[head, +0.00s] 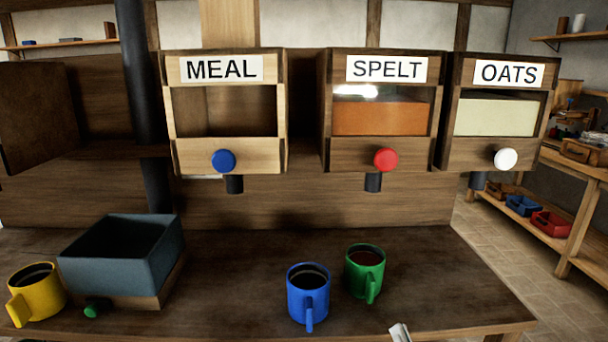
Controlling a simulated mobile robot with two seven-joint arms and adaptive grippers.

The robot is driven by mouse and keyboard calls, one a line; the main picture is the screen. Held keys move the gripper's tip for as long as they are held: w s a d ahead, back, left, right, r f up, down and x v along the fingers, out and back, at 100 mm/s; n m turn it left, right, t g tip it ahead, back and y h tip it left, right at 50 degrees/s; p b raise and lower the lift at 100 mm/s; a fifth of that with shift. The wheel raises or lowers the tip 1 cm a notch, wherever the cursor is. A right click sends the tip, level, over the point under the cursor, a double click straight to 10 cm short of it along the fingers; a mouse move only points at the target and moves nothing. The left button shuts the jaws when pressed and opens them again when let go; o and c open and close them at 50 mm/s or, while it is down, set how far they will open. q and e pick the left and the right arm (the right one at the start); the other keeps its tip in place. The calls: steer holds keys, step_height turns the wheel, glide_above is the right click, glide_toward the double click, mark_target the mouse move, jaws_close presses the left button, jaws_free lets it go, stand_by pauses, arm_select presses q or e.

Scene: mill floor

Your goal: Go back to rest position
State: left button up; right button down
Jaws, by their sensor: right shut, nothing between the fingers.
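Only the tip of my right gripper (400,332) shows, at the bottom edge of the head view near the front of the table (240,270). It is shut and empty, to the right of and nearer than the blue mug (308,294) and the green mug (365,272), and apart from both. The rest of the right arm is out of frame. My left gripper is not in view.
A yellow mug (37,292) and a dark open-topped box (122,258) with a green knob stand at the left. Above are bins labelled MEAL (228,152), SPELT (383,115) and OATS (502,116), with knobs and spouts.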

steer(key=s+f+n+g, duration=0.3)
steer(key=s+f, duration=0.2)
steer(key=f, duration=0.5)
steer(key=s+d+f+n+g, duration=0.1)
steer(key=s+f+n+g, duration=0.2)
steer(key=s+f, duration=0.3)
steer(key=s+f+n+g+h, duration=0.1)
steer(key=s+f+n+g, duration=0.2)
steer(key=f, duration=1.1)
steer(key=s+g, duration=0.1)
steer(key=s, duration=0.2)
steer(key=shift+d+f+p, duration=0.35)
steer(key=shift+d, duration=0.05)
steer(key=shift+w, duration=0.1)
